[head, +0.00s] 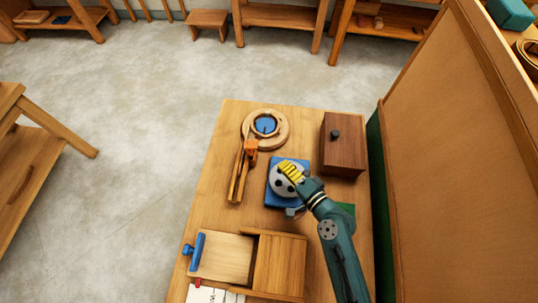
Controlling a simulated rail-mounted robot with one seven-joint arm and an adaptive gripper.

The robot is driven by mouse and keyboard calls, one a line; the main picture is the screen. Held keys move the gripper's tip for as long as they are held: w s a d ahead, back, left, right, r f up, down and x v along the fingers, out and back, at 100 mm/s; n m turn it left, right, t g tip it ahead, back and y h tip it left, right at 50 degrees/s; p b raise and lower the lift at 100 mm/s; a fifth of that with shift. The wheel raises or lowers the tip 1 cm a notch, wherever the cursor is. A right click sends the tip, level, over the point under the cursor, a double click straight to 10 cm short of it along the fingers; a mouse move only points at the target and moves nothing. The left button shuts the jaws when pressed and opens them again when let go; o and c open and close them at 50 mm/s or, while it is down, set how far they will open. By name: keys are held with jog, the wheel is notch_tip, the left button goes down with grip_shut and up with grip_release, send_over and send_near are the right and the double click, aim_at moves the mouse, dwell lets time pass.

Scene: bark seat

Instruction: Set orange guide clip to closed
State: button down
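The orange guide clip (251,146) is at the upper end of a narrow wooden guide (237,176), just below a round wooden ring with a blue centre (265,126). It is too small in the head view to tell whether it is open or closed. My gripper (290,172) is to the right of and below the clip, apart from it, over a blue square plate (273,195). Yellow ribbed parts show at its end, beside a white round shape with dark spots. The finger gap is not clear, and my wrist hides part of the plate.
A dark wooden box with a black knob (335,134) stands at the upper right of the table. A wooden tray with a blue handle (197,252) lies at the front. A tall brown panel (455,150) borders the right side. The table's left strip is clear.

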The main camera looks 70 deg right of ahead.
aim_at(254, 148)
jog(key=x, duration=1)
jog(key=shift+r+p, duration=0.2)
jog(key=shift+p, duration=0.2)
jog(key=shift+r, duration=0.15)
jog(key=p, duration=0.2)
jog(key=shift+w+r+n+g+p, duration=0.2)
jog(key=shift+n+g+p, duration=0.1)
jog(key=shift+p, duration=0.1)
